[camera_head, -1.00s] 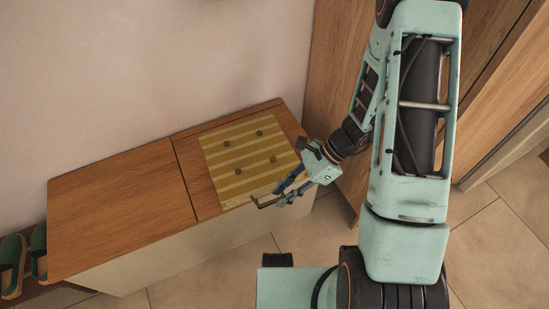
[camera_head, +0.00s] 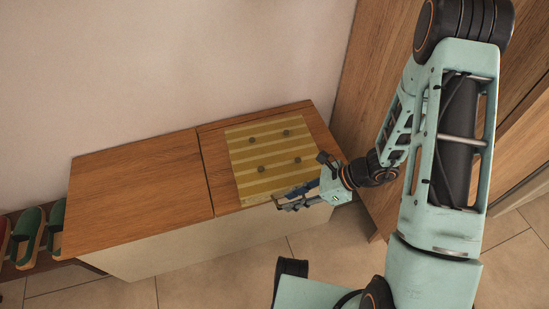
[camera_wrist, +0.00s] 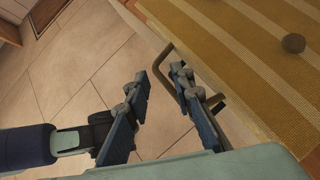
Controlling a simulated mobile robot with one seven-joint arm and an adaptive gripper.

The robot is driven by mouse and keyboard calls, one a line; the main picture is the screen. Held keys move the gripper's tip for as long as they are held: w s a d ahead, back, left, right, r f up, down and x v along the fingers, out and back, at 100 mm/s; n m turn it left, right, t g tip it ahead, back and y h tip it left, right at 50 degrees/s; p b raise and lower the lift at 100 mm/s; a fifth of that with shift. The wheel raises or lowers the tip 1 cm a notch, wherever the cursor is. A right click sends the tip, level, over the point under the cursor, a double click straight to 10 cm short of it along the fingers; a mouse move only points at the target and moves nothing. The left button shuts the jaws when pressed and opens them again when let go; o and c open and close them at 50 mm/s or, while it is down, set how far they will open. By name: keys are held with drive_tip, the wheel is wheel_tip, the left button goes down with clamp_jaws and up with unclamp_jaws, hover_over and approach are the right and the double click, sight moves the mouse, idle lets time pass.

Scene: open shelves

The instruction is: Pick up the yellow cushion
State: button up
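The yellow cushion (camera_head: 266,160) is flat and square, with pale stripes and several dark buttons. It lies on the right part of a wooden bench top. In the wrist view its striped surface (camera_wrist: 245,55) fills the upper right. My gripper (camera_head: 279,199) is at the cushion's near edge, low and to the right. In the wrist view the two fingers of my gripper (camera_wrist: 161,78) are apart with floor tiles showing between them. The right finger is close beside the cushion's edge; I cannot tell whether it touches. No part of the cushion shows between the fingers.
A thin brownish loop (camera_wrist: 161,62) shows by the right finger; its attachment is unclear. The bench top (camera_head: 135,190) is bare on the left. A wall stands behind, wooden panels (camera_head: 375,90) on the right. Green slippers (camera_head: 28,235) sit at far left.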

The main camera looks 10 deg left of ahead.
drive_tip(key=x, duration=0.3)
drive_tip(key=shift+f+b, duration=0.15)
drive_tip(key=shift+b, duration=0.2)
drive_tip(key=shift+c, duration=0.2)
clamp_jaws()
